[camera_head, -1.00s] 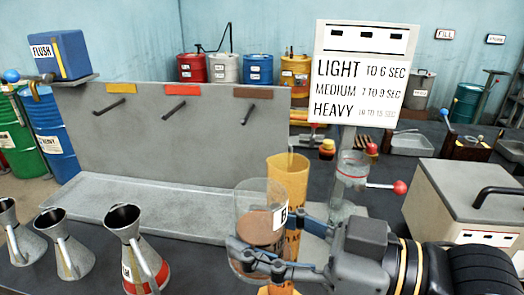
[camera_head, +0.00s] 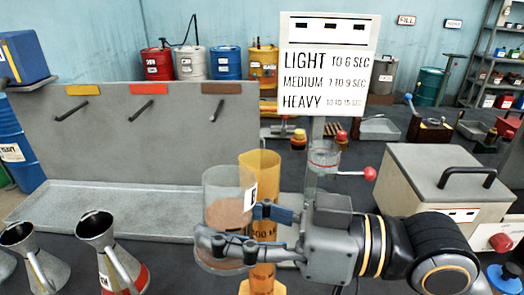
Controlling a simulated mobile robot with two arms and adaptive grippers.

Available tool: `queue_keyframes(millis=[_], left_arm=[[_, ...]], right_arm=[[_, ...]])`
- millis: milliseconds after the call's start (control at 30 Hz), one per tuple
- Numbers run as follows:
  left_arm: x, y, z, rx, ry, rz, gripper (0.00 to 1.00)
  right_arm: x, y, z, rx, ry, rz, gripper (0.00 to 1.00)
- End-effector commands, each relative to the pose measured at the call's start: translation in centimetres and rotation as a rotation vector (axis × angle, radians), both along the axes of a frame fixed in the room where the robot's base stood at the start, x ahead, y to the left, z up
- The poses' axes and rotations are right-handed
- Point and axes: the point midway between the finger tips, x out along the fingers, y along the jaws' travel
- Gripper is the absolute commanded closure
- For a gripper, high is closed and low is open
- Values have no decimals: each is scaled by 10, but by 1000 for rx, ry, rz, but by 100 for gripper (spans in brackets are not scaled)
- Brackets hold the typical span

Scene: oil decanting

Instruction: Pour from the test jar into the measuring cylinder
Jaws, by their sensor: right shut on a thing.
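The test jar (camera_head: 222,187) is a clear glass vessel with a white label and brownish liquid in its lower part. My right gripper (camera_head: 222,244) is shut on it and holds it upright. The measuring cylinder (camera_head: 259,168) is a tall amber tube with dark markings, standing just behind and to the right of the jar. The jar and gripper fingers hide part of the cylinder. I cannot tell whether the jar touches it. My left gripper is not in view.
Metal jugs (camera_head: 97,228) stand at the front left. A grey tray (camera_head: 60,205) lies below a panel with taps (camera_head: 215,110). A glass cup with a red-knobbed lever (camera_head: 369,173) stands behind my right arm. A grey box (camera_head: 440,165) is at the right.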

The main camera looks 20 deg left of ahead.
Motion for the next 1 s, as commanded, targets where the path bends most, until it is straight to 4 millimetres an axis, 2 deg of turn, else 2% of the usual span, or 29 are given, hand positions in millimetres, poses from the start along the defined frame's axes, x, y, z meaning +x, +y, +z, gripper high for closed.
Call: queue_keyframes(millis=[233, 300, 533, 600, 633, 700, 1000], left_arm=[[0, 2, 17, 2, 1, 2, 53], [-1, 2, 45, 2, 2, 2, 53], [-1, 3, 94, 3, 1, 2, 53], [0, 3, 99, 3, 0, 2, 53], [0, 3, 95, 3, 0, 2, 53], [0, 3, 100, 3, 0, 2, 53], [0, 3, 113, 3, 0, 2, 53]], right_arm=[[8, -1, 10, 20, 166, 1, 96], [10, -2, 41, 26, 194, 1, 96], [16, -2, 90, 36, 307, 2, 96], [24, -2, 88, 47, 420, 1, 96], [25, -3, 84, 47, 431, 2, 96], [28, -3, 86, 53, 470, 1, 96], [25, -3, 77, 74, 656, 3, 96]])
